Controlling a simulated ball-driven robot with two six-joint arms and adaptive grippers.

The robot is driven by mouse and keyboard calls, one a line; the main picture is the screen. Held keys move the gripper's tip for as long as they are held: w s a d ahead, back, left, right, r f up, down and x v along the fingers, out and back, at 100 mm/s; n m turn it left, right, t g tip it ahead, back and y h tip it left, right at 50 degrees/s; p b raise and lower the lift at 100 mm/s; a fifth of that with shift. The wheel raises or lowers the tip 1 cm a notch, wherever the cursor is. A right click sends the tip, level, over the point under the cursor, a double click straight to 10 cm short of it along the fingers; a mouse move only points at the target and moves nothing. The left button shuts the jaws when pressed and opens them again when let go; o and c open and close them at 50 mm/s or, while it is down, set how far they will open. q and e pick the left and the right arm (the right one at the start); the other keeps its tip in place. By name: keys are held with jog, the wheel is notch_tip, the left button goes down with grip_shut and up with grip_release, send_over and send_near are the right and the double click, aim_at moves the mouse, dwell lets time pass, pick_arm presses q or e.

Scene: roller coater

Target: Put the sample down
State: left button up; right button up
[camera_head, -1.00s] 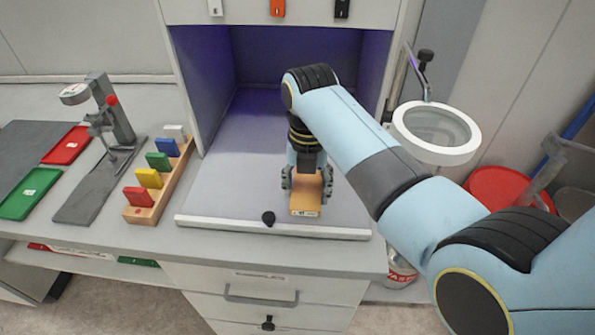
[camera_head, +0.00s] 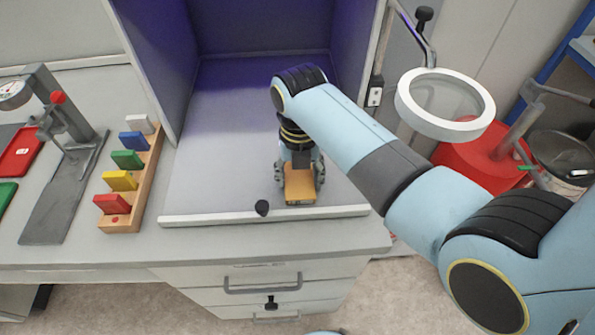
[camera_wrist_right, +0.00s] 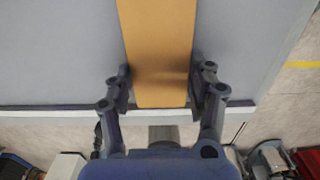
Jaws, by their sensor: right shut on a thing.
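The sample is an orange-yellow panel (camera_head: 300,188) with a pale label on its front edge. My right gripper (camera_head: 299,180) points down inside the booth near its front lip and is shut on the panel. In the right wrist view the panel (camera_wrist_right: 160,60) runs between the two fingers of the gripper (camera_wrist_right: 160,92), one pad against each side. Whether the panel touches the booth floor (camera_head: 220,140) I cannot tell. My left gripper is not in view.
A wooden rack (camera_head: 147,185) with several coloured blocks stands left of the booth, beside a gauge stand (camera_head: 65,130). A ring magnifier (camera_head: 445,103) stands to the right. The booth floor behind the gripper is clear.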

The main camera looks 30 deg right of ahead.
aim_at(297, 179)
jog(key=o, duration=1.2)
jog(key=shift+w+a+f, duration=0.15)
jog(key=shift+w+f, duration=0.05)
jog(key=shift+r, duration=0.45)
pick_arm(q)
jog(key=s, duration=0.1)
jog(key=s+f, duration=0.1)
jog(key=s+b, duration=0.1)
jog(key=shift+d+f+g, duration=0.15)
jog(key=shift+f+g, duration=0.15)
pick_arm(e)
notch_tip(297, 179, up, 12)
jog(key=shift+f, duration=0.25)
